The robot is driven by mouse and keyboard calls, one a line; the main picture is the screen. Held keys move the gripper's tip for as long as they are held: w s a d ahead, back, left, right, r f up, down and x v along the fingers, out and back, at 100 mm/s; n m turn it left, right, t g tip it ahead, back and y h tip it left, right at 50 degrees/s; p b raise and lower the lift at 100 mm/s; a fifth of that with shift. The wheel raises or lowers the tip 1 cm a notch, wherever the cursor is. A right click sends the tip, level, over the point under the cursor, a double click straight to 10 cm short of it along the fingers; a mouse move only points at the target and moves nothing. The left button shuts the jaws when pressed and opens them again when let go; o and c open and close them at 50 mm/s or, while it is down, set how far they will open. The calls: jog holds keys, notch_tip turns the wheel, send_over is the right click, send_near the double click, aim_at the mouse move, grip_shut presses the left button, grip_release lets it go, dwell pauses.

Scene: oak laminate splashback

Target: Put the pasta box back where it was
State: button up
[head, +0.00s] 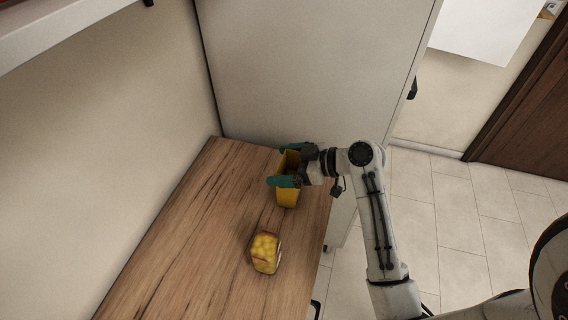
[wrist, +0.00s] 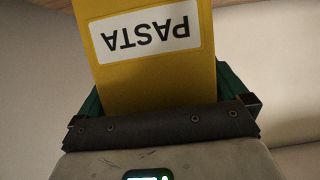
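The yellow pasta box (head: 288,196) is at the far end of the wooden counter in the head view. Its label with the word PASTA shows upside down in the wrist view, where the box (wrist: 150,85) fills the space between the fingers. My gripper (head: 287,170) has its green fingers on either side of the box, and it also shows in the wrist view (wrist: 163,95). It appears shut on the box. I cannot tell whether the box's base touches the counter.
A bag or pack of yellow round items (head: 265,253) stands on the counter (head: 190,240), nearer than the box. A tall pale cabinet (head: 300,75) rises just behind the counter's far end. A wall runs along the left. The counter's left part is clear.

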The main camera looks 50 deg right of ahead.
jog(key=b+v, duration=0.1)
jog(key=v, duration=1.1)
jog(key=shift+b, duration=0.3)
